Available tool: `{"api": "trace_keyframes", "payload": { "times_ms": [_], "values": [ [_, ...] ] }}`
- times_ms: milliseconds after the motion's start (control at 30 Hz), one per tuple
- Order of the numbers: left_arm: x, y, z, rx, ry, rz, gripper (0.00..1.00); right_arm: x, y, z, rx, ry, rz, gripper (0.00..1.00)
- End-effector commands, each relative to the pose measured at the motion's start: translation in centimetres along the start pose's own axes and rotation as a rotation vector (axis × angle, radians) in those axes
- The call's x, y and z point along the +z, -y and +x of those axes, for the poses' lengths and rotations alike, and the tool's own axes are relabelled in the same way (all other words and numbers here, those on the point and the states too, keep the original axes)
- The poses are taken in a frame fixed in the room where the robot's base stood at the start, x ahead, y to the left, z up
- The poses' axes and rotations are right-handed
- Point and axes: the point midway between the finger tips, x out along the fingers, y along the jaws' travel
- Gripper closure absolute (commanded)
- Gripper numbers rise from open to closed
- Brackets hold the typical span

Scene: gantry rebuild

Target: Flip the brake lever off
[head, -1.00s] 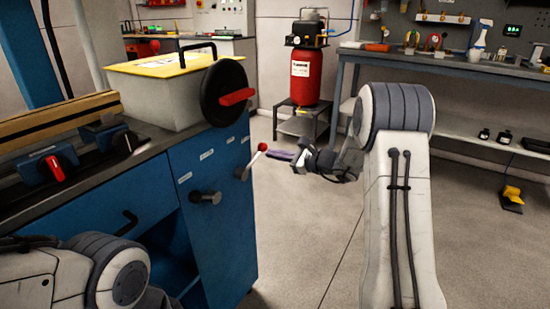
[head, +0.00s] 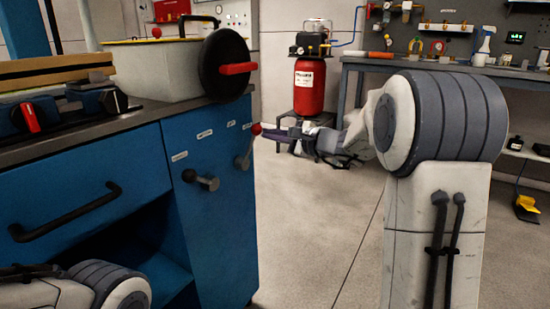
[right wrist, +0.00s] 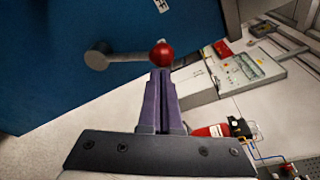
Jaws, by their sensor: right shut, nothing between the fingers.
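The brake lever (head: 248,148) is a short metal rod with a red ball knob on the right part of the blue cabinet front. In the head view it slants up and slightly right from its pivot. My right gripper (head: 268,133) is shut and empty, with its purple fingertips right beside the knob. In the right wrist view the lever (right wrist: 128,56) runs from its round pivot to the red knob, which sits just beyond the tips of my right gripper (right wrist: 161,76). I cannot tell whether they touch. My left gripper is out of view.
A second dark knob handle (head: 203,181) sticks out to the left of the lever. A black handwheel (head: 224,66) with a red grip sits above it. A drawer handle (head: 65,213) is further left.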

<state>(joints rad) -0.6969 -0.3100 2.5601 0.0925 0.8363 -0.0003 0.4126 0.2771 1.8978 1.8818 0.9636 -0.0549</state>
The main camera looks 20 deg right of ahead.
Motion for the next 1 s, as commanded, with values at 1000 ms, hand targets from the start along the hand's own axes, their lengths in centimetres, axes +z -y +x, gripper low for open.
{"api": "trace_keyframes", "payload": {
  "times_ms": [1000],
  "values": [
    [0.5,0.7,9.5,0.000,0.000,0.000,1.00,3.0,-0.9,-0.6,-0.070,-0.001,-0.339,1.00]
  ]
}}
